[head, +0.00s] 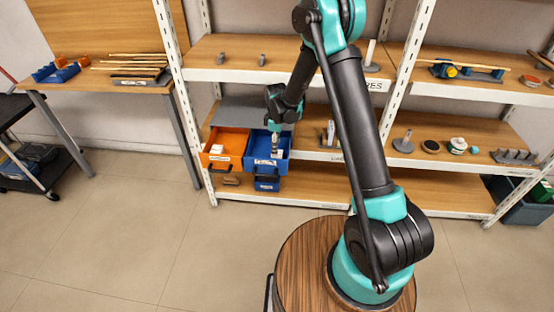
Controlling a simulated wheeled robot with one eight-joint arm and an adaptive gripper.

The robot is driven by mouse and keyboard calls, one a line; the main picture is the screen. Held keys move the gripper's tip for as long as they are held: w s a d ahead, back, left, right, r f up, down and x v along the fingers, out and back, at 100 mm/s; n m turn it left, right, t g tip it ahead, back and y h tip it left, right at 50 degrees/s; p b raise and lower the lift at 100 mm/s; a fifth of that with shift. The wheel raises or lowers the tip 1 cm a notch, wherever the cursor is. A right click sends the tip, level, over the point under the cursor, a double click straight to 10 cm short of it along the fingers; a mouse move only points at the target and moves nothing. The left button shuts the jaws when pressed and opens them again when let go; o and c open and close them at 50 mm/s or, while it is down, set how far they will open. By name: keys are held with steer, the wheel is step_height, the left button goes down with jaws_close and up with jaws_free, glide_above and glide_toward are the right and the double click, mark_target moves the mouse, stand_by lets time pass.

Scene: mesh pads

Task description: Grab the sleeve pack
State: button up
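My gripper (275,143) points down over the open blue drawer (264,164) on the middle shelf. It is small and partly hidden, so I cannot tell whether its fingers are open or shut. A small white item (278,154) shows in the blue drawer right by my fingertips. Another small white item (216,149) lies in the open orange drawer (225,160) to the left. I cannot tell which of these, if either, is the sleeve pack.
A cart (40,165) and a side table (105,82) are at the left. The floor in front is clear.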

steer(key=shift+s+d+f, duration=0.1)
steer(key=shift+f, duration=1.4)
steer(key=shift+d+f, duration=0.1)
steer(key=shift+f, duration=1.4)
steer(key=c, duration=0.8)
steer(key=shift+r, duration=0.1)
steer(key=shift+c, duration=0.2)
